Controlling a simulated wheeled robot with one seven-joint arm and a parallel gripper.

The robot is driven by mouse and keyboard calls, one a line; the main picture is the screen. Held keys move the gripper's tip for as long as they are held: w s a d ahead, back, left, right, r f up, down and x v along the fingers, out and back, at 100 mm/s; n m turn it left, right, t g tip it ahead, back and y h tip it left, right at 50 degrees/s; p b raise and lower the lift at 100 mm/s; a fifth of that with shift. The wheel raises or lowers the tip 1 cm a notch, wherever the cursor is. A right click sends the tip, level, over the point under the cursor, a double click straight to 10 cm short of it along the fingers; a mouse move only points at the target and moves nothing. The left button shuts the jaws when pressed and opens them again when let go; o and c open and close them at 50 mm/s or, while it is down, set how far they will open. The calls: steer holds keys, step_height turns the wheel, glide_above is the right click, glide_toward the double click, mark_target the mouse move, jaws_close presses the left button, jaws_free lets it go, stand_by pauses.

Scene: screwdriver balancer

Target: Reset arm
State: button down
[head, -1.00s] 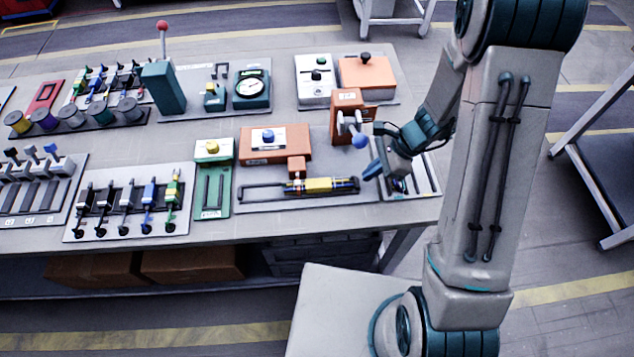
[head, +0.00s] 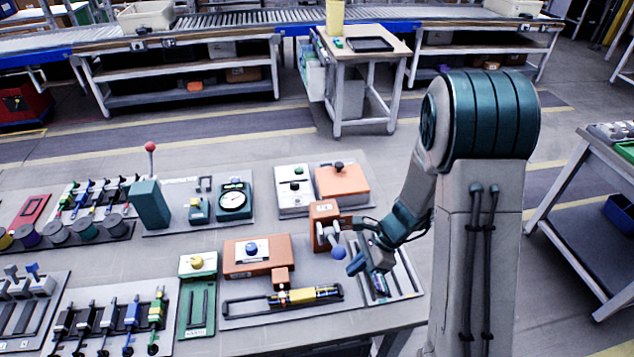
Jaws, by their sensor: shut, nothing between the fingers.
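My arm rises at the right of the head view, its elbow high and its forearm reaching down to the left. My gripper (head: 356,262) is shut and empty. It is over the right end of the workbench (head: 350,318), beside the blue ball knob (head: 338,252) of the orange lever unit (head: 324,212). I cannot tell whether it touches the knob. Below and right of it is a slotted rack (head: 400,272), partly hidden by the gripper, with a small dark tool in it.
A yellow-banded screwdriver (head: 303,295) lies in a black cradle left of my gripper. An orange box (head: 342,182) stands behind. Several small screwdrivers (head: 132,315) stand in a rack at left. A table (head: 570,222) stands at right; the floor between is clear.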

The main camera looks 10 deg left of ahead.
steer(key=s+d+r+n+t+h, duration=0.2)
steer(key=s+d+r+n, duration=0.1)
steer(key=r, duration=0.5)
steer(key=s+d+r+n+t+h, duration=0.1)
steer(key=s+d+r+n+h, duration=0.1)
steer(key=s+d+r+n, duration=0.2)
steer(key=s+d+r+n+t+h, duration=0.2)
steer(key=s+d+r+n, duration=0.2)
steer(key=r, duration=0.7)
steer(key=s+n, duration=0.2)
steer(key=n, duration=0.1)
steer(key=shift+r+n+t, duration=0.3)
steer(key=shift+r+n, duration=0.05)
steer(key=shift+n, duration=0.05)
